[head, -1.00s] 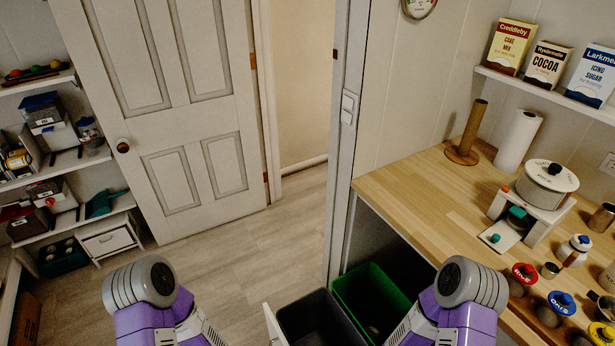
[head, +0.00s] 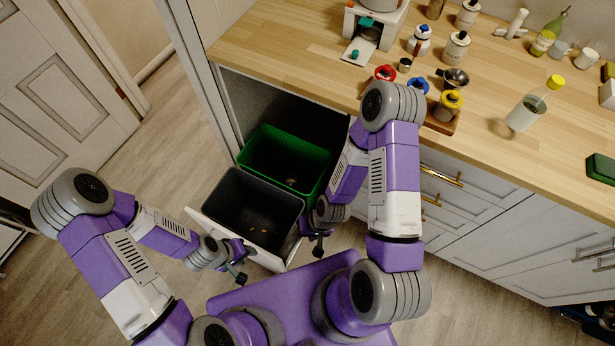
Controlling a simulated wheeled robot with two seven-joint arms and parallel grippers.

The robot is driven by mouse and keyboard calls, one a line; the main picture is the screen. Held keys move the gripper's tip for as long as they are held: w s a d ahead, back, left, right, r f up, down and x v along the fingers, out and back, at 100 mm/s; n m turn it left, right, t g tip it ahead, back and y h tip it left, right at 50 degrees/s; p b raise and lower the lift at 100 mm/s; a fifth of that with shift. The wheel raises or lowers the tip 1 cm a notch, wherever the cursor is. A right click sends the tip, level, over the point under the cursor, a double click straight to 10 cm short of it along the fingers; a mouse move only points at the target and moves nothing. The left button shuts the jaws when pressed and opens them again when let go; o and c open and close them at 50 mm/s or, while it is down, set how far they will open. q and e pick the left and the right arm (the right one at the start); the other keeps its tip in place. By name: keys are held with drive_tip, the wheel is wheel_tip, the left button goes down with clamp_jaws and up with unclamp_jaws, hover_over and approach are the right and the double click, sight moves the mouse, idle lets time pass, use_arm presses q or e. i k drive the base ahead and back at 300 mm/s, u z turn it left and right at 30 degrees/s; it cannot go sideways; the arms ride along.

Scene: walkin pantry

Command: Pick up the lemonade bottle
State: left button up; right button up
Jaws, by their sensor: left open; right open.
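A clear bottle with a yellow cap and pale contents (head: 524,112) stands on the wooden counter at the right in the head view; it looks like the lemonade bottle, but I cannot read a label. My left gripper (head: 238,270) is open and empty, low in front of the grey bin. My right gripper (head: 318,243) is open and empty near the bins' right side, below the counter and well to the left of the bottle. Nothing covers the bottle.
A green box (head: 601,168) lies right of the bottle. Open grey (head: 228,205) and green (head: 262,138) bins stand below. Counter around the bottle is mostly clear.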

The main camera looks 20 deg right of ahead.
sight(536, 102)
drive_tip(key=z, duration=0.4)
drive_tip(key=k, duration=1.05)
drive_tip(key=u, duration=0.85)
